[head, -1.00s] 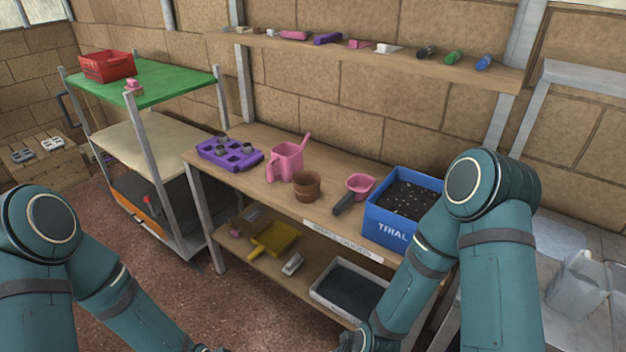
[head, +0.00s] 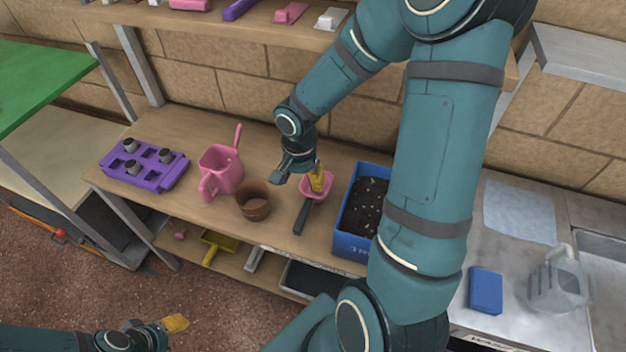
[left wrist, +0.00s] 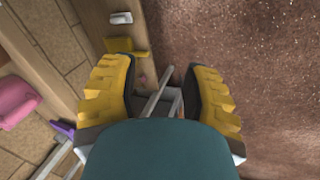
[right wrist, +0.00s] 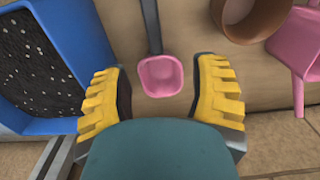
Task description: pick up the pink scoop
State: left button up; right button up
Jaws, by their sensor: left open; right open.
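The pink scoop (head: 316,186) has a square pink bowl and a dark handle. It lies on the wooden bench between the brown pot and the blue box, its handle towards the front edge. My right gripper (head: 303,175) is above the scoop's bowl and partly covers it. In the right wrist view the scoop's bowl (right wrist: 161,76) shows between the two yellow fingers, ahead of them; that gripper is open and empty. My left gripper (head: 174,323) is low over the floor in front of the bench. In the left wrist view its fingers (left wrist: 164,95) are open and empty.
The blue box of soil (head: 350,240) stands close right of the scoop. The brown pot (head: 253,201), pink watering can (head: 221,172) and purple tray (head: 145,165) stand to its left. A shelf (head: 200,22) runs along the wall above.

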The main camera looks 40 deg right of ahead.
aim_at(305, 209)
notch_tip(305, 209, down, 8)
jog(key=shift+s+f+b, duration=0.15)
jog(key=shift+b, duration=0.95)
jog(key=shift+s+f+b, duration=0.2)
jog(key=shift+f+b, duration=0.15)
jog(key=shift+f, duration=0.95)
jog(key=shift+s+f+b, duration=0.15)
jog(key=shift+f+b, duration=0.2)
jog(key=shift+f, duration=0.95)
jog(key=shift+o, duration=0.2)
grip_shut()
